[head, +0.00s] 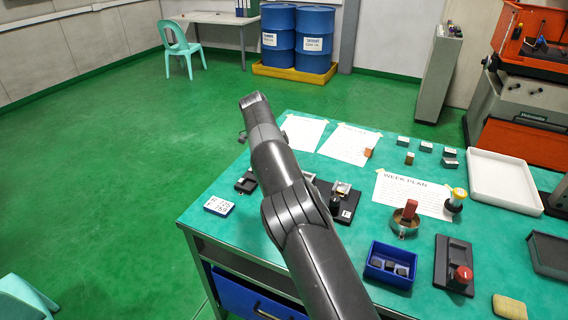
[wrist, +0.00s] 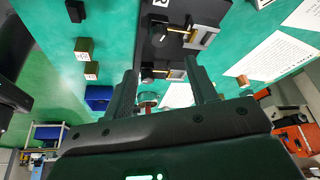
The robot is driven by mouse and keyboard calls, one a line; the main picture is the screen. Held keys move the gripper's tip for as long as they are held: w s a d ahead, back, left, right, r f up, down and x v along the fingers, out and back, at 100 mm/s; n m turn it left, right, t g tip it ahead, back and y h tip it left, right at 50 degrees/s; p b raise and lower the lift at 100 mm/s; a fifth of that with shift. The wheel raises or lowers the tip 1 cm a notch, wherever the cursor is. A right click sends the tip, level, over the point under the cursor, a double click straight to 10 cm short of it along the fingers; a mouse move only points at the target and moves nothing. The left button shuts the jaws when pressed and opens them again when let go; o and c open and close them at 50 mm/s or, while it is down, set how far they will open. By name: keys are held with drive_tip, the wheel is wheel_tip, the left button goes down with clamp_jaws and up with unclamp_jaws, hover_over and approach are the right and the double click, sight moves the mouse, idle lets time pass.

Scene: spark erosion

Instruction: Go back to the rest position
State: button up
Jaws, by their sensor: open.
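My gripper (wrist: 160,68) is open in the wrist view, with its two dark fingers apart. Nothing is held between them. Beyond the fingertips is a black fixture (wrist: 152,42) with metal clamps and brass-coloured parts, on the green table top. In the head view my dark arm reaches across the left part of the table (head: 214,231). The gripper is not clearly visible there, as my arm hides most of that area. A black fixture (head: 349,211) shows just right of my arm. No rest position is marked in either view.
The table holds a blue bin (head: 373,272) with dark blocks, a red-button box (head: 440,262), a brass cup (head: 404,230), a white tray (head: 487,178), papers and several small blocks. Blue drums (head: 313,57) stand behind.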

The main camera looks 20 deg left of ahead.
drive_tip(key=w+d+r+n+y, duration=0.1)
drive_tip(key=w+d+r, duration=0.1)
drive_tip(key=d+r, duration=0.55)
drive_tip(key=w+d+r+y, duration=0.1)
drive_tip(key=d+r, duration=0.4)
drive_tip(key=d, duration=0.5)
drive_tip(key=s+d+r+n+y, duration=0.15)
drive_tip(key=s+d+r, duration=0.25)
drive_tip(key=d, duration=0.5)
drive_tip(key=s+d+r+n+y, duration=0.15)
drive_tip(key=s+d+r, duration=0.25)
drive_tip(key=d, duration=0.4)
drive_tip(key=s+d+r+n+t, duration=0.1)
drive_tip(key=s+d+n, duration=0.3)
drive_tip(key=s+d, duration=0.8)
drive_tip(key=s+f+n, duration=0.1)
drive_tip(key=s+f, duration=0.1)
drive_tip(key=s, duration=0.4)
drive_tip(key=s+d+f+n+t, duration=0.1)
drive_tip(key=s+f+n, duration=0.1)
drive_tip(key=s, duration=0.4)
drive_tip(key=s+d+f+n+t+h, duration=0.1)
drive_tip(key=s+f, duration=0.2)
drive_tip(key=s, duration=0.3)
drive_tip(key=shift+d+f, duration=0.25)
